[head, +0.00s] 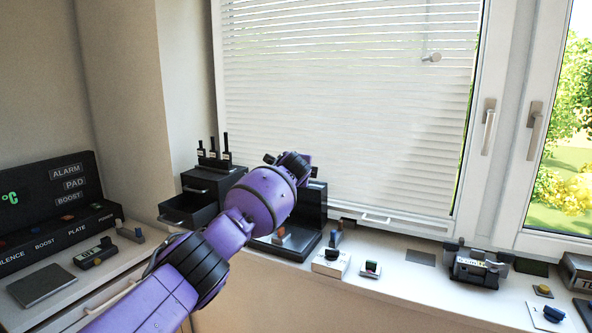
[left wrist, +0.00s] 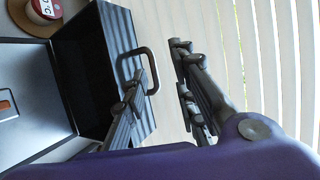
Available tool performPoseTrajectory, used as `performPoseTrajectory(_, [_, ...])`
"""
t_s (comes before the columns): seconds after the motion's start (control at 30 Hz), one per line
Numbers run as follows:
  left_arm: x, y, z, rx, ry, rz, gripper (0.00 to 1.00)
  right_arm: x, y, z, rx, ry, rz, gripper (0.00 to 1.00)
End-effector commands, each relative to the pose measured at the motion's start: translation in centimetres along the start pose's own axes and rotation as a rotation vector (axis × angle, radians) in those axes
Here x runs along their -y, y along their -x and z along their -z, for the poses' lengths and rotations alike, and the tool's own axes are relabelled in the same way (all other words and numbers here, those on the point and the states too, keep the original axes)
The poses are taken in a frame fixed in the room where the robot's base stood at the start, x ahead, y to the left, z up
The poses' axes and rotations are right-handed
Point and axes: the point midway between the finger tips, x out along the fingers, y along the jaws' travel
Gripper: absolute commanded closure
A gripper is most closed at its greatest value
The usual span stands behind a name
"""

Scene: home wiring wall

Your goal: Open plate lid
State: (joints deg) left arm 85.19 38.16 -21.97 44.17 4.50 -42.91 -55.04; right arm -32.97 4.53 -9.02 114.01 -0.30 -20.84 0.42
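The plate lid (head: 316,205) is a black panel standing raised at the back of a black plate unit (head: 297,252) on the sill, partly behind my left arm. In the left wrist view the lid (left wrist: 82,75) shows its dark hollow inside and a ribbed outer face with a dark loop handle (left wrist: 150,65). My left gripper (head: 293,162) is at the lid's upper part; in the left wrist view its two fingers (left wrist: 158,92) are spread apart. One finger overlaps the handle's lower end; whether they touch I cannot tell. My right gripper is not in view.
A black drawer cabinet (head: 222,180) with an open drawer (head: 187,210) stands left of the unit. The window blind (head: 350,110) is close behind.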

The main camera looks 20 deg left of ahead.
Motion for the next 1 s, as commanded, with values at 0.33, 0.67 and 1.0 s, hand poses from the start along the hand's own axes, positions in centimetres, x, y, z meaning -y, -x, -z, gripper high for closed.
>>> performPoseTrajectory(0.33, [0.1, 4.7, -0.1, -0.001, -0.001, 0.003, 0.74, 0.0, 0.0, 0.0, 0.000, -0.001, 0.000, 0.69])
performPoseTrajectory(0.67, [0.2, 8.9, 0.0, -0.001, 0.000, 0.004, 0.74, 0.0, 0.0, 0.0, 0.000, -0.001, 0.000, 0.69])
performPoseTrajectory(1.0, [0.2, 9.6, -0.1, 0.000, 0.001, 0.002, 0.74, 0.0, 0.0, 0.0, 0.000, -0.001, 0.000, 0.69])
